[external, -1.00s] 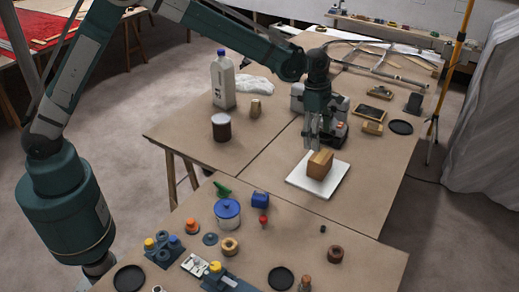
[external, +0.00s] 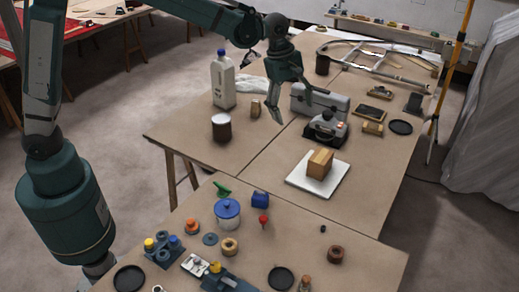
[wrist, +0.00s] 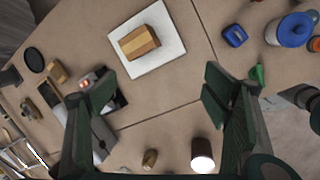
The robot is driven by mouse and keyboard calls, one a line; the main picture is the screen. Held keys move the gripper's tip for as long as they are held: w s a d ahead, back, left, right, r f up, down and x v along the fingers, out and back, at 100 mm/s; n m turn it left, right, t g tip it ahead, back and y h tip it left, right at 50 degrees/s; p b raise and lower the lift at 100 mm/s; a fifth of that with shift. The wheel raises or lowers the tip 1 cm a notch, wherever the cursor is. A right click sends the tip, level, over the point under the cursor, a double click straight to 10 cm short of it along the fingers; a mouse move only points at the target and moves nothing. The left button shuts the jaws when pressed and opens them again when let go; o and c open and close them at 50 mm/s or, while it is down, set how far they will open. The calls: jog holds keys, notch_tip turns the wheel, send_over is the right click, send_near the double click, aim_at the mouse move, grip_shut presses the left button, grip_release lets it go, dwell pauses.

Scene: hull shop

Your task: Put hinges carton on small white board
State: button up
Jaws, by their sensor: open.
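The hinges carton, a small brown box (external: 320,164), rests on the small white board (external: 301,182) on the worktable. In the wrist view the carton (wrist: 138,42) lies near the middle of the white board (wrist: 168,51), at the upper centre. My gripper (external: 294,104) is open and empty, raised above the table behind and to the left of the board. In the wrist view its two fingers (wrist: 155,90) stand wide apart with nothing between them, and the carton is clear of them.
A grey toolbox (external: 318,101) and a dark device (external: 326,130) stand behind the board. A white bottle (external: 223,82) and a dark jar (external: 221,127) stand to the left. A lidded pot (external: 228,214) and several small parts crowd the front.

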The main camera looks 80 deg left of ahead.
jog(key=s+r+m+t, duration=0.1)
jog(key=s+r+m, duration=0.4)
jog(key=s, duration=0.6)
jog(key=s+r+m+t, duration=0.1)
jog(key=s+r+m, duration=0.4)
jog(key=s, duration=0.6)
jog(key=s+f+m+t, duration=0.1)
jog(key=s+m, duration=0.4)
jog(key=s, duration=0.6)
jog(key=s+a+f+m+t+y, duration=0.1)
jog(key=s+f+m, duration=0.2)
jog(key=s, duration=0.9)
jog(key=m, duration=0.3)
jog(key=shift+f+t, duration=0.25)
jog(key=shift+t, duration=0.05)
